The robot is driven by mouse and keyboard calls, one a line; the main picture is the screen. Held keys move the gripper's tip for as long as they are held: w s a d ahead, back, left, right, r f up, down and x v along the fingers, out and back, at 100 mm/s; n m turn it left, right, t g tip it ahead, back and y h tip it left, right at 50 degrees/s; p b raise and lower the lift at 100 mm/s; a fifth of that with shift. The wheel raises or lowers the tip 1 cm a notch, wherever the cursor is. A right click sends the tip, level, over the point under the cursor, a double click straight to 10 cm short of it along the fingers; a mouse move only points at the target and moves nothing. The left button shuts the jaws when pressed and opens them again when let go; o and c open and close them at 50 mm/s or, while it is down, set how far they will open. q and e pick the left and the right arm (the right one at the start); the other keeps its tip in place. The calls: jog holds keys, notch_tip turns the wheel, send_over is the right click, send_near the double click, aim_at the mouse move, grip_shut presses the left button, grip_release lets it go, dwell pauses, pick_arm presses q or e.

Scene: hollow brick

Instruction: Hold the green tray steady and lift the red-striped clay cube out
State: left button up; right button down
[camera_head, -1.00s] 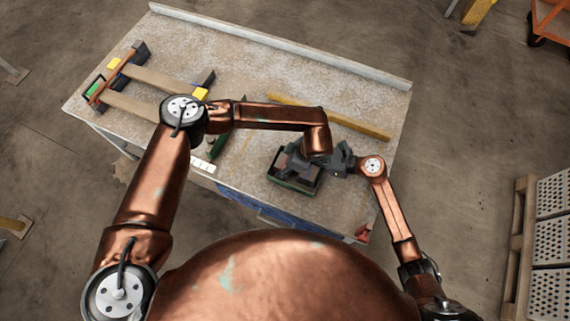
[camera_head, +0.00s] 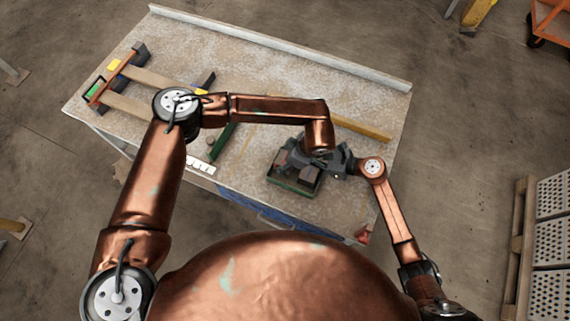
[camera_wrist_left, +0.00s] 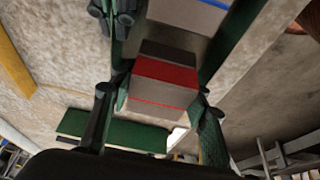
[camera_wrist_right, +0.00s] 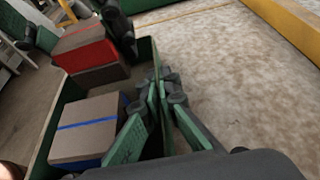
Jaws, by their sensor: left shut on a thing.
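The green tray (camera_head: 283,183) sits near the table's front edge; its wall also shows in the right wrist view (camera_wrist_right: 43,146). The clay cube with red stripes (camera_wrist_left: 165,92) is between the fingers of my left gripper (camera_wrist_left: 163,100), which is shut on it. In the right wrist view this cube (camera_wrist_right: 88,48) overlaps the tray's far rim and looks raised; the gap beneath is unclear. A blue-striped clay cube (camera_wrist_right: 86,130) sits in the tray. My right gripper (camera_wrist_right: 157,88) is shut on a tray wall, one finger inside and one outside.
A yellow bar (camera_head: 362,131) lies on the table behind the tray. A rack with wooden slats and an orange bar (camera_head: 110,84) is at the left. A raised ledge (camera_head: 280,45) runs along the back edge. The table's right rear is clear.

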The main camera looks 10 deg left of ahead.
aim_at(281, 157)
pick_arm(q)
notch_tip(281, 157, up, 6)
jog(key=shift+r, duration=0.1)
pick_arm(e)
jog(key=c, duration=2.1)
grip_release()
jog(key=shift+d, duration=0.1)
jog(key=v, duration=1.1)
jog(key=shift+s+d+r, duration=0.15)
jog(key=shift+d+r, duration=0.05)
jog(key=shift+d, duration=0.1)
jog(key=shift+r, duration=0.1)
